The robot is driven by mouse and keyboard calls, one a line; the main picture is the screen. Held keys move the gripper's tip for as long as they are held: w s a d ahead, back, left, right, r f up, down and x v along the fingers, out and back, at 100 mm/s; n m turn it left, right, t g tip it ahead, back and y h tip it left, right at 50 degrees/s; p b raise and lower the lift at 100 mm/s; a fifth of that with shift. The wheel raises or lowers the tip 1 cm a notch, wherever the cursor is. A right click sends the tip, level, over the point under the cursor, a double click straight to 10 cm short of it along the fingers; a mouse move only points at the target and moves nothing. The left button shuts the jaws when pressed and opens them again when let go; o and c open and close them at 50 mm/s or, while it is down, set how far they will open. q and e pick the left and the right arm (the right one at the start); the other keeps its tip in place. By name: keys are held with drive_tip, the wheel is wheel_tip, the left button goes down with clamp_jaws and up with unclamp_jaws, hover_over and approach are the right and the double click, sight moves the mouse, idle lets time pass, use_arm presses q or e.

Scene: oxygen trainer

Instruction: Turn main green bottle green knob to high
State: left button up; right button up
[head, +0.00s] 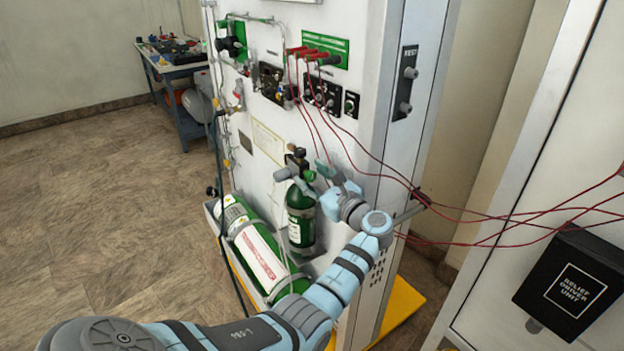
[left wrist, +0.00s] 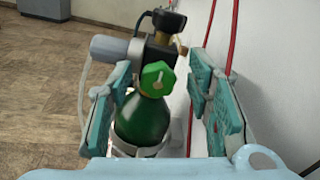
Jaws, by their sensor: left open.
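The small green bottle (head: 301,217) stands upright against the white trainer panel in the head view, with a black and brass valve on top. In the left wrist view the bottle (left wrist: 143,122) is ahead, and its green knob (left wrist: 157,79) faces the camera. My left gripper (left wrist: 158,88) is open, with one finger on each side of the knob and a visible gap to it on both sides. In the head view my left gripper (head: 328,174) is just right of the bottle's valve. My right gripper is not in view.
A large green cylinder (head: 258,245) lies in a tray left of the bottle. Red cables (head: 385,176) hang from the panel and run right, close to my left gripper. A black relief driver unit (head: 575,285) is at right. A blue workbench (head: 180,68) stands far left, with open floor before it.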

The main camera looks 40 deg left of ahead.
use_arm(q)
drive_tip(key=shift+s+a, duration=0.1)
drive_tip(key=shift+s, duration=0.1)
drive_tip(key=c, duration=0.4)
drive_tip(key=shift+w, duration=0.1)
clamp_jaws()
